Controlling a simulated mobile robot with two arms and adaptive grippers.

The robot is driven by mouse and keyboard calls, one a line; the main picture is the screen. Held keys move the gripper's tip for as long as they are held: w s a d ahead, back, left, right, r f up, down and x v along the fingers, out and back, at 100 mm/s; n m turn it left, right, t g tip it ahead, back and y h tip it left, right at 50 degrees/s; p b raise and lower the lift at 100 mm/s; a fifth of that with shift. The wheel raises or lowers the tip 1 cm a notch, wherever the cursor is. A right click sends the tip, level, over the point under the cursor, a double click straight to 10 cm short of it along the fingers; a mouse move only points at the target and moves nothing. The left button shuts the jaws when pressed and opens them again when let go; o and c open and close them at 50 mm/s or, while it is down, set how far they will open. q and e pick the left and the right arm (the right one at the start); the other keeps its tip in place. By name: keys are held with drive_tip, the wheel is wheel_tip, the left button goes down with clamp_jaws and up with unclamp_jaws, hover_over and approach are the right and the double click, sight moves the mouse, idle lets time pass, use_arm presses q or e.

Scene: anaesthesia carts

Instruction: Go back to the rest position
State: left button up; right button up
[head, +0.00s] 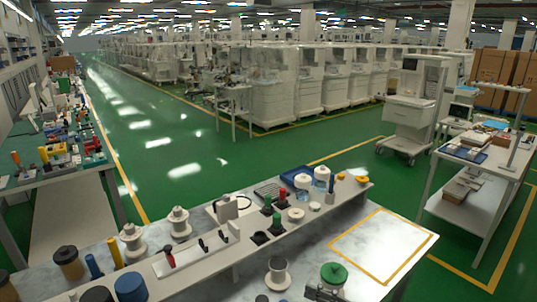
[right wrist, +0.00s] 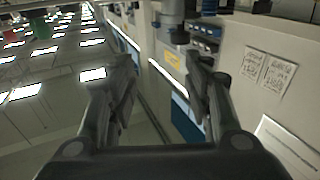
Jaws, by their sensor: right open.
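My right gripper (right wrist: 160,68) shows in the right wrist view with its two dark fingers spread apart and nothing between them. Past the fingertips is a pale cart or cabinet side (right wrist: 235,45), with ceiling lights at the left of that view. I cannot tell how far away that side is. My left gripper does not show in the head view. A small dark piece (head: 322,293) sits at the bottom edge of the head view; I cannot tell what it is.
A workbench (head: 345,290) with a raised shelf crosses the foreground, crowded with white spools (head: 180,224) and small tools. A yellow-taped square (head: 385,245) on it is empty. A white cart (head: 410,110) and a side table (head: 465,205) stand at the right. Green floor (head: 185,150) is open beyond.

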drive_tip(key=w+d+m+t+h, duration=0.3)
drive_tip(key=d+m+t+h, duration=0.1)
drive_tip(key=m+t+h, duration=0.4)
drive_tip(key=s+d+f+m+g+h, duration=0.25)
drive_tip(key=s+d+f+h, duration=0.2)
drive_tip(key=h, duration=0.25)
drive_tip(key=s+d+f+g+h, duration=0.1)
drive_tip(key=s+f+g, duration=0.4)
drive_tip(key=s, duration=0.6)
drive_tip(key=s+f+g, duration=0.4)
drive_tip(key=s+g, duration=0.2)
drive_tip(key=s, duration=0.5)
wheel_tip(320, 180, down, 29)
drive_tip(key=s+g+b, duration=0.1)
drive_tip(key=s, duration=0.2)
drive_tip(key=s+d+f+g, duration=0.1)
drive_tip(key=s+d+f, duration=0.2)
drive_tip(key=s+f, duration=1.2)
drive_tip(key=shift+s+f+b, duration=0.3)
drive_tip(key=shift+s+b, duration=0.1)
drive_tip(key=shift+s, duration=0.15)
